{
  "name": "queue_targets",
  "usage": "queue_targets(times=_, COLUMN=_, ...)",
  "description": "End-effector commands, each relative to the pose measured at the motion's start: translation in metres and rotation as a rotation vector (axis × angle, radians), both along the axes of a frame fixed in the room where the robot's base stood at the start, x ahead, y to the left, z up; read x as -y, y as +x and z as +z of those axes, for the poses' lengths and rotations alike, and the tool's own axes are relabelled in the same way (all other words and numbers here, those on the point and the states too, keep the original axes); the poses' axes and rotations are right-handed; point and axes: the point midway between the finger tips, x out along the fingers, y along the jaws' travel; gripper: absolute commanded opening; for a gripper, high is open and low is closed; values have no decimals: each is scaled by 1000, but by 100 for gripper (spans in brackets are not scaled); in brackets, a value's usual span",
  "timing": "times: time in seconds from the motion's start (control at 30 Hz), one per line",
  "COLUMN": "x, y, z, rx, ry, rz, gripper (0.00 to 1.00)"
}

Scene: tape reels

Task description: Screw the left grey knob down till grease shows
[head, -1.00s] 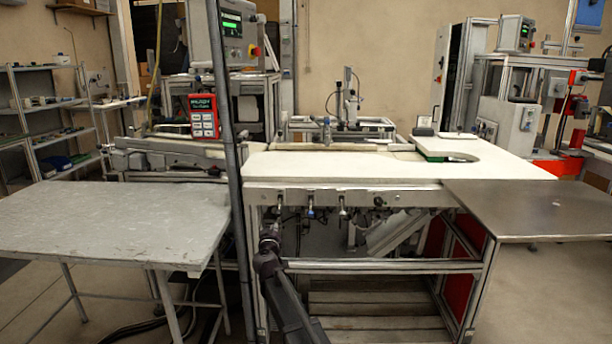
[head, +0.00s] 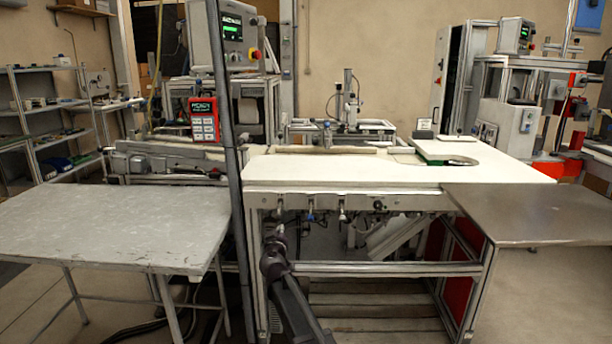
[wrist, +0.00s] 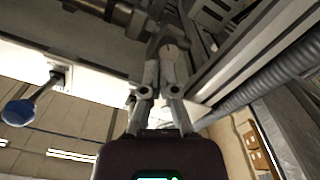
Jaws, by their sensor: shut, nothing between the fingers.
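Several small knobs hang along the front rail under the white bench top. The leftmost, grey knob (head: 280,205) is at the left end of the rail, left of a blue-tipped one (head: 310,214). My gripper (head: 280,230) is just below the leftmost knob in the head view, pointing up. In the wrist view my gripper (wrist: 162,58) is shut, its two fingers drawn together. A grey rounded part (wrist: 170,45) is at or just beyond the tips; I cannot tell whether they touch. No grease can be made out.
A blue round knob (wrist: 18,112) hangs to the left in the wrist view. A metal profile (wrist: 255,65) and a ribbed hose (wrist: 270,85) run close on the right. A dark upright post (head: 232,170) stands left of my arm. A grey table (head: 110,225) is further left.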

Motion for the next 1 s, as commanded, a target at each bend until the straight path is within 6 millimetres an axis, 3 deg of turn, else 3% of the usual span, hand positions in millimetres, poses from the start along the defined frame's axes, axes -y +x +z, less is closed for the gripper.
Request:
queue_targets(times=0.27, x=0, y=14, z=0, rx=0, ry=0, rz=0, gripper=0)
queue_targets(times=0.7, x=2, y=55, z=0, rx=0, ry=0, rz=-1, gripper=0)
queue_targets(times=1.0, x=2, y=69, z=0, rx=0, ry=0, rz=0, gripper=0)
